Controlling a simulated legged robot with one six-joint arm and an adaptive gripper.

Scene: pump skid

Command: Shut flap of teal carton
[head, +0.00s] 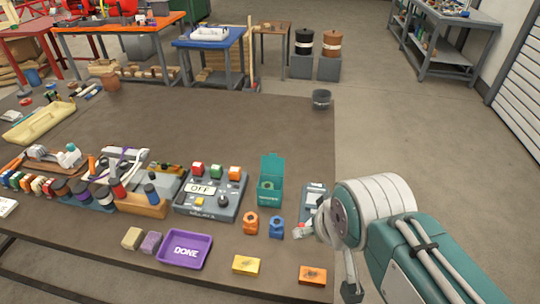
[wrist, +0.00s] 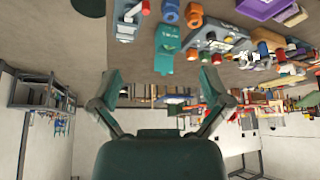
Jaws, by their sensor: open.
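The teal carton (head: 269,192) stands upright on the brown table, with its flap (head: 271,164) raised at the back and its top open. Something greenish shows inside. The carton also appears in the upside-down wrist view (wrist: 166,40), beyond the fingers and near the top of the picture. My gripper (wrist: 160,82) is open and empty, its two fingers spread wide, apart from the carton. In the head view my arm comes in from the lower right, and I cannot clearly make out the fingers there.
A grey control box (head: 210,195) marked OFF stands left of the carton. An orange part (head: 251,222) and a blue part (head: 277,228) stand in front. A purple DONE tray (head: 185,249) lies at the front edge. A dark cup (head: 321,99) stands at the back right; table behind the carton is clear.

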